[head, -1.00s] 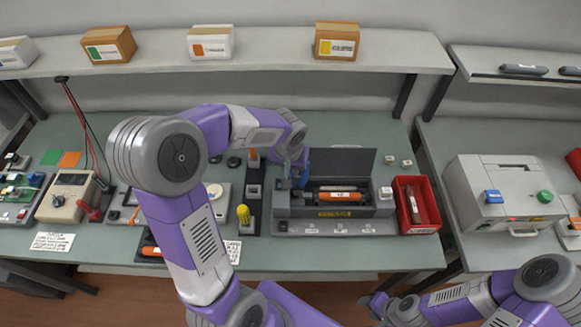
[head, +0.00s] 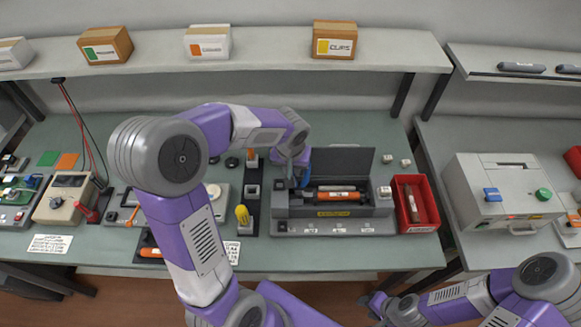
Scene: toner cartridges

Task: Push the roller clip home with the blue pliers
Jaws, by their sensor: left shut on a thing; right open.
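My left gripper (head: 297,172) is over the left end of the grey cartridge cradle and is shut on the blue pliers (head: 305,168), whose blue handle shows beside the fingers. The pliers' tip points down at the left end of the cradle (head: 283,198). An orange-and-black toner cartridge (head: 338,196) lies in the cradle, below a raised dark lid (head: 345,160). The roller clip cannot be made out; the gripper and pliers hide that end. My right gripper (head: 376,303) is open and empty at the bottom, in front of the table edge.
A meter (head: 66,198) is at the left; a grey machine (head: 500,190) is on the right table.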

